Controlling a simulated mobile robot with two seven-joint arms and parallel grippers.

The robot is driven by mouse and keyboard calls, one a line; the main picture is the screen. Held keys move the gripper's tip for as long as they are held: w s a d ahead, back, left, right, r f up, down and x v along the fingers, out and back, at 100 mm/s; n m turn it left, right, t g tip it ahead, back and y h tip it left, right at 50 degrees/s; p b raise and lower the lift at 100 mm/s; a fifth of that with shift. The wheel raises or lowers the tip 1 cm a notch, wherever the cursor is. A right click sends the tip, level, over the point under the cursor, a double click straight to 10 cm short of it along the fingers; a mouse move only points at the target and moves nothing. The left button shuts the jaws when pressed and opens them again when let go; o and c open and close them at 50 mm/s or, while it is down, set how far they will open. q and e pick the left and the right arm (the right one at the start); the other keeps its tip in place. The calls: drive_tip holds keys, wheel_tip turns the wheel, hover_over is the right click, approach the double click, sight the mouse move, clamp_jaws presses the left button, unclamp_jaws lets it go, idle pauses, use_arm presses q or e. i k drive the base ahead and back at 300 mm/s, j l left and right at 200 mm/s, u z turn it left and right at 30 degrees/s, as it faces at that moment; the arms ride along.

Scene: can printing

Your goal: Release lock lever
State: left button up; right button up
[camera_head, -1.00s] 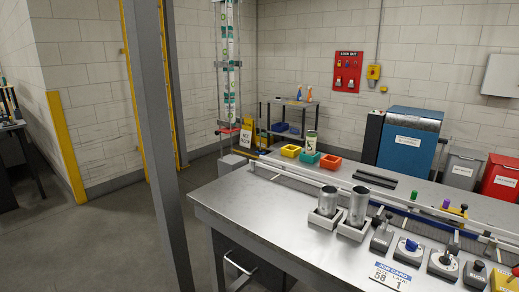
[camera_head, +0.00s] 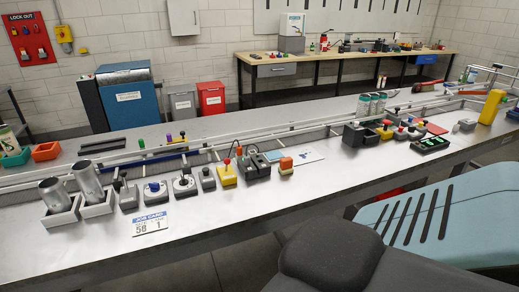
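Several small control units stand in a row on the metal bench (camera_head: 250,212). A yellow unit (camera_head: 227,177) carries a thin upright lever with a red knob. Right beside it, a dark block (camera_head: 255,167) has upright levers too. Neither of my grippers shows in the head view.
Two metal cans (camera_head: 88,182) stand in light holders at the left, near a job card (camera_head: 150,223). An orange-topped block (camera_head: 286,166) sits right of the levers. A rail runs along the bench.

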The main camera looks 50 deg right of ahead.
sight(227, 161)
drive_tip(key=z, duration=1.35)
